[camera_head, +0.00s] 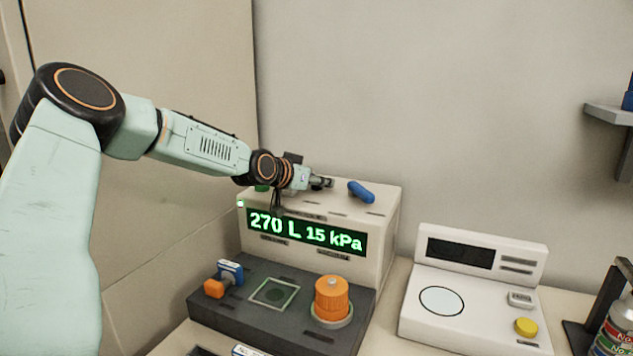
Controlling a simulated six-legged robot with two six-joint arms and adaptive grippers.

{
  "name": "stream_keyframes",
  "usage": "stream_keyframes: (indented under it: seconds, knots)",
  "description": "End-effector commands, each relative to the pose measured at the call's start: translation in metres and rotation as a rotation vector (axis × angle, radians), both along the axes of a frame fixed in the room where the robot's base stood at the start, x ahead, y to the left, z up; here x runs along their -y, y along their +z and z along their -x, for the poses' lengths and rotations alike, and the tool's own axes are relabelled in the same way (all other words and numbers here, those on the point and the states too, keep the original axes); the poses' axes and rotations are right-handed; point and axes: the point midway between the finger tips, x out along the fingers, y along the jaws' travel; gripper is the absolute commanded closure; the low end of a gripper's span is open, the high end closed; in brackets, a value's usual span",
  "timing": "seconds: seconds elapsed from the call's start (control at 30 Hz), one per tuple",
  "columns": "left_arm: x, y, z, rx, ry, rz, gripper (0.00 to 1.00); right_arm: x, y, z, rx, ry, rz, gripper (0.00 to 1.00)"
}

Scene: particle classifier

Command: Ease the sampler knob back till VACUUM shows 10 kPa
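The white sampler unit (385,240) has a green display (306,231) reading 270 L and 15 kPa. A blue knob (361,191) lies on its top at the right, and part of a green knob (262,188) shows at the top left, mostly behind my arm. My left gripper (318,184) is over the unit's top, between the two knobs and apart from the blue one. Its fingers are small and partly hidden, so their opening is unclear. The small labels cannot be read, so I cannot tell which knob is the sampler knob. My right gripper is out of view.
A dark base (225,309) in front carries an orange ribbed cap (332,297), a square plate (274,293) and a blue and orange part (224,279). A white scale-like device (465,330) stands right, with bottles (617,325) beyond. A wall is close behind.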

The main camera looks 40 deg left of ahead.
Motion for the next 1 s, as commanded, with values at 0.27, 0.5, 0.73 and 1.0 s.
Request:
stream_keyframes:
  seconds: [0.27,0.5,0.73,1.0]
  knots:
    - [0.000,0.000,0.000,0.001,0.000,0.000,0.71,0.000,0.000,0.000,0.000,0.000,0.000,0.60]
    - [0.000,0.000,0.000,0.001,0.000,0.001,0.92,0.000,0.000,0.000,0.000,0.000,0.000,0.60]
    - [0.000,0.000,0.000,0.000,0.000,0.000,1.00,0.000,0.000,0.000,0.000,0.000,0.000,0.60]
    - [0.000,0.002,0.000,-0.001,0.011,0.001,1.00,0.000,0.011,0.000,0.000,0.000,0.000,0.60]
